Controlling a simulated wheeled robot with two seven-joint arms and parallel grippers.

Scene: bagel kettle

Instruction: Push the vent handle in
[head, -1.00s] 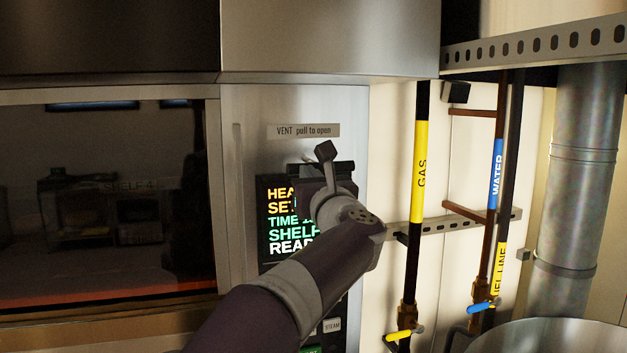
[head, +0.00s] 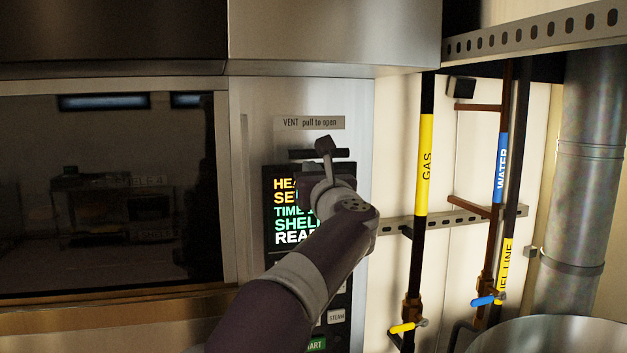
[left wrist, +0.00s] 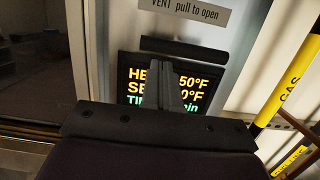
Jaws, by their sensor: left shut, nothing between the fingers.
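The vent handle (head: 336,154) is a black horizontal bar on the metal oven panel (head: 353,110), just under the label "VENT pull to open" (head: 310,122). In the left wrist view the handle (left wrist: 183,50) runs level above the lit display. In the left wrist view the shut, empty fingers (left wrist: 167,62) point at the panel just below the bar. I cannot tell whether they touch it. My right gripper is not in view.
The lit display (head: 285,215) and buttons (head: 336,317) lie below the handle. The dark oven window (head: 110,200) is to the left. A yellow-marked gas pipe (head: 425,165), a water pipe (head: 501,165) and a large metal duct (head: 590,170) stand on the right. A metal hood (head: 335,35) overhangs above.

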